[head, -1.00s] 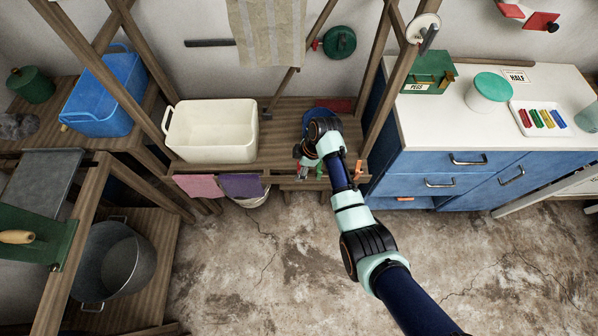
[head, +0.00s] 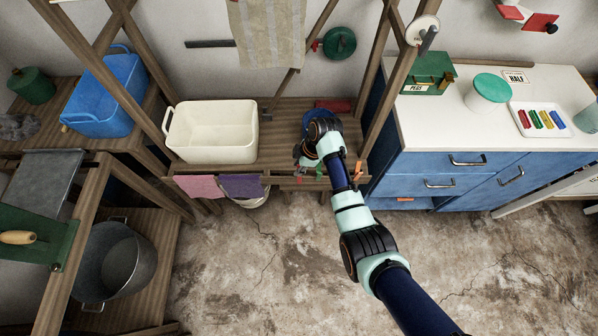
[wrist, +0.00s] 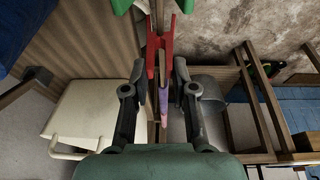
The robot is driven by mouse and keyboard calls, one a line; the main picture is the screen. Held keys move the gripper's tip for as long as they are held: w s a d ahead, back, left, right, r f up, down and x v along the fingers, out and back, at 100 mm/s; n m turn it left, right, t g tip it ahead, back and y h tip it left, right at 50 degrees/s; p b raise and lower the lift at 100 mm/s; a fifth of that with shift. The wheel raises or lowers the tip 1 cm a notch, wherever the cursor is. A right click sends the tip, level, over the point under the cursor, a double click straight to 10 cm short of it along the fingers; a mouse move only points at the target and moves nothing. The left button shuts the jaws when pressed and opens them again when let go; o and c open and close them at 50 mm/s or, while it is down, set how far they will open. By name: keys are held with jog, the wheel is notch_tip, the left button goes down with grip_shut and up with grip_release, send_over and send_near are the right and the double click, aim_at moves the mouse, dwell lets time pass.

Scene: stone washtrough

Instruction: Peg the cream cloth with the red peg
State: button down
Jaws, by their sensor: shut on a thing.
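A red peg (wrist: 166,40) is between the fingertips of my gripper (wrist: 159,72) in the wrist view; the fingers are shut on it. In the head view my gripper (head: 302,158) is at the front rail of the wooden stand, and the red peg (head: 299,173) shows small below it. The peg is at the rail, right of the purple cloth (head: 241,186); I cannot tell whether it touches the rail. A pale cream striped cloth (head: 266,32) hangs high at the back, the only cream cloth I can make out.
A pink cloth (head: 199,187) hangs left of the purple one. A green peg (head: 319,171) and an orange peg (head: 357,171) are right of my gripper on the rail. A cream tub (head: 212,153) stands on the stand. The white counter (head: 440,120) is at the right.

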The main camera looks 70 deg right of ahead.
notch_tip(320, 180, up, 6)
jog(key=p, duration=0.5)
jog(key=shift+a+f, duration=0.1)
jog(key=shift+f, duration=0.05)
